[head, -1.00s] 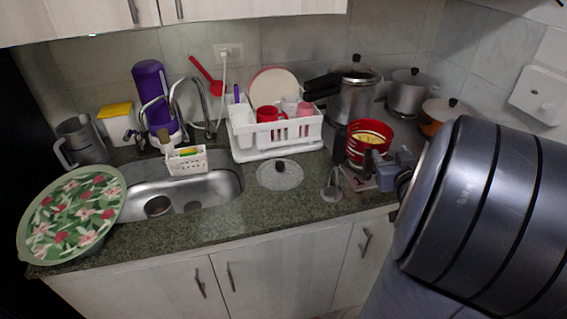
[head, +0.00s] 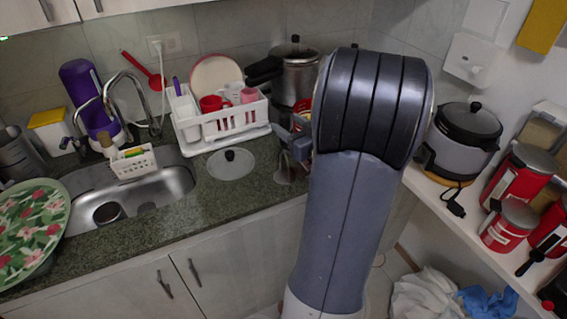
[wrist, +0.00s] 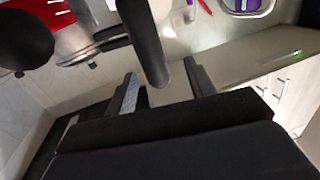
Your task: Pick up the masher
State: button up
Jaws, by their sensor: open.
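The masher (head: 284,174) stands on the counter in front of the stove area in the head view, with its metal base down; its upper part is partly hidden by my gripper (head: 293,142). In the wrist view, a dark rod, which looks like the masher's handle (wrist: 147,40), comes down from the top edge. Its end lies between the two fingers of my gripper (wrist: 161,78). The fingers are open, with a visible gap on the right side of the handle. Contact on the left side is hard to tell.
A glass lid (head: 231,164) lies left of the masher. A white dish rack (head: 220,130) and a pressure cooker (head: 300,75) stand behind. The sink (head: 165,190) is further left. A shelf at right bears a rice cooker (head: 465,140) and red canisters (head: 518,175).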

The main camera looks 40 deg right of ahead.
aim_at(280, 115)
jog(key=w, duration=0.1)
jog(key=w+p, duration=0.1)
jog(key=w, duration=0.3)
jog(key=shift+w+d, duration=0.1)
jog(key=shift+d, duration=0.25)
grip_shut()
dwell(0.3)
